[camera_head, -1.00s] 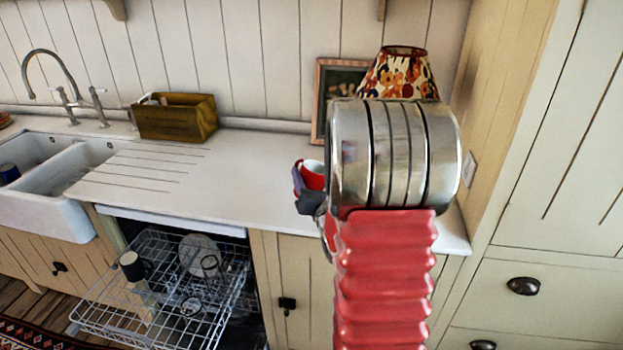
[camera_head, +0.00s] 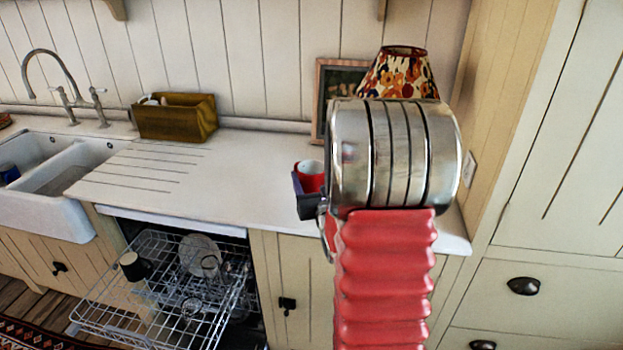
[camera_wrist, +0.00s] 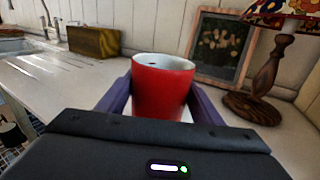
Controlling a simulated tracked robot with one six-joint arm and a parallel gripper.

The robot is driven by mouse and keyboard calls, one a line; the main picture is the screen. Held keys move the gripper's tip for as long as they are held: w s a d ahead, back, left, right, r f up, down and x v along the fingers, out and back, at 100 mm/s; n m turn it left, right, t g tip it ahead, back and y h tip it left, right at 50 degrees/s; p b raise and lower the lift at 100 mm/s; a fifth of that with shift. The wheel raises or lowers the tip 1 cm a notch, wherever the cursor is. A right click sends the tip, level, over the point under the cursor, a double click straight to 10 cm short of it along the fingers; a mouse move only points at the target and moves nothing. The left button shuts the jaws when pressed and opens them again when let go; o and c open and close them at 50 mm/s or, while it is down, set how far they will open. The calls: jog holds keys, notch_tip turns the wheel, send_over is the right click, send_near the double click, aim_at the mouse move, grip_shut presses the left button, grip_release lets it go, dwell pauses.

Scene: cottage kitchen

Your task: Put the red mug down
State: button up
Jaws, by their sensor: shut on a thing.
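The red mug (camera_wrist: 162,88) with a white inside is upright between the two fingers of my gripper (camera_wrist: 160,100) in the wrist view. My gripper is shut on it. In the head view the mug (camera_head: 310,174) shows just left of my arm, with my gripper (camera_head: 308,195) partly hidden behind the arm. The white countertop (camera_head: 230,185) lies beneath and around it. The mug's base is hidden, so I cannot tell whether it touches the counter.
A lamp (camera_wrist: 255,100) and a framed picture (camera_wrist: 218,45) stand behind the mug to the right. A wooden box (camera_head: 175,117) is at the back left, beside the sink (camera_head: 45,215). The open dishwasher rack (camera_head: 180,290) sticks out below. The counter left of the mug is clear.

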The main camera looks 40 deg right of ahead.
aim_at(322, 168)
jog(key=shift+s+d, duration=0.3)
jog(key=shift+d, duration=0.1)
jog(key=d+n+y, duration=0.1)
jog(key=y, duration=0.1)
jog(key=d+r+n+t+y, duration=0.1)
jog(key=n+y, duration=0.1)
jog(key=y, duration=0.1)
jog(key=d+r+n+t+y, duration=0.1)
jog(key=n+y, duration=0.1)
jog(key=shift+w+y, duration=0.2)
jog(key=shift+y, duration=0.2)
jog(key=shift+w+a+n+y, duration=0.1)
jog(key=shift+a+n+y, duration=1.3)
jog(key=shift+a+y, duration=0.75)
jog(key=shift+f, duration=0.15)
jog(key=shift+f, duration=3)
